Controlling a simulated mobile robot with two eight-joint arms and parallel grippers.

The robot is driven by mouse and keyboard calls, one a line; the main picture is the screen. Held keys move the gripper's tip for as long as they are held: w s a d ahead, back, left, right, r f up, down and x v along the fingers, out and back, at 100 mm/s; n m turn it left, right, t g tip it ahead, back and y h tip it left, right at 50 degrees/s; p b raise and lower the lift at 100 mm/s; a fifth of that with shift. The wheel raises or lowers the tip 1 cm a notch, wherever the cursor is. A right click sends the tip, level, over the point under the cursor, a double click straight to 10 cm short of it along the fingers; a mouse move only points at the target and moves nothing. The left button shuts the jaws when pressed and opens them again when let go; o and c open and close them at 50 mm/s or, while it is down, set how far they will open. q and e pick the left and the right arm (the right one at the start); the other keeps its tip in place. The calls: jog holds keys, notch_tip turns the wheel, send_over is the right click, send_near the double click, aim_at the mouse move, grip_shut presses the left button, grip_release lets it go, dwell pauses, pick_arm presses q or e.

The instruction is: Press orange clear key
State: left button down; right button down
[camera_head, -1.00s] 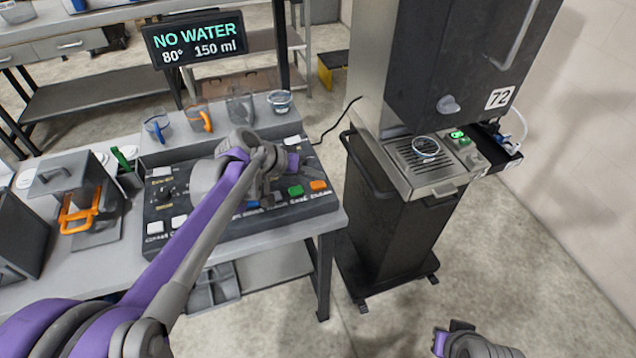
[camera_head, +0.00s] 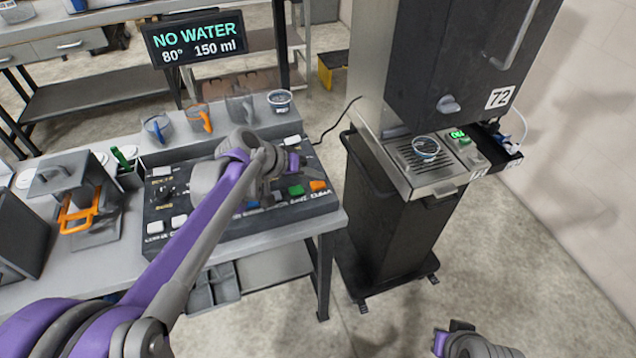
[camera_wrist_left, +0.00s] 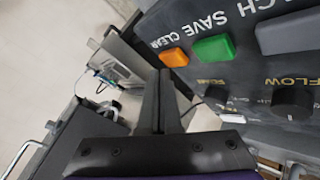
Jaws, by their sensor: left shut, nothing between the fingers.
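The orange clear key (camera_head: 318,185) is at the right end of the front key row on the dark control panel (camera_head: 215,228). In the left wrist view the orange key (camera_wrist_left: 174,57) lies just beyond the fingertips, beside the green save key (camera_wrist_left: 213,48). My left gripper (camera_head: 270,196) is over the panel, left of the orange key in the head view. Its fingers (camera_wrist_left: 160,76) are together and empty. I see no clear contact with the key. My right gripper (camera_head: 455,335) shows only partly at the bottom edge; its jaws are unclear.
A display (camera_head: 197,37) reads "NO WATER, 80°, 150 ml". Several cups stand behind the panel, including a clear one (camera_head: 279,101). White keys and a dark knob (camera_head: 164,193) sit on the panel's left. A dispenser with a drip tray (camera_head: 420,178) stands right, across a floor gap.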

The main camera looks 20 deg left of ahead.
aim_at(314, 186)
pick_arm(q)
jog(key=shift+f, duration=0.35)
pick_arm(e)
jog(key=shift+f, duration=0.2)
pick_arm(q)
jog(key=shift+f+b, duration=0.3)
jog(key=shift+f, duration=0.15)
pick_arm(e)
jog(key=shift+s+f, duration=0.15)
jog(key=shift+f, duration=0.15)
pick_arm(q)
jog(key=shift+r, duration=0.1)
pick_arm(e)
jog(key=shift+r, duration=0.1)
pick_arm(q)
jog(key=shift+r+p, duration=0.6)
jog(key=shift+r, duration=0.2)
pick_arm(e)
jog(key=shift+w+r, duration=0.25)
jog(key=shift+r, duration=0.4)
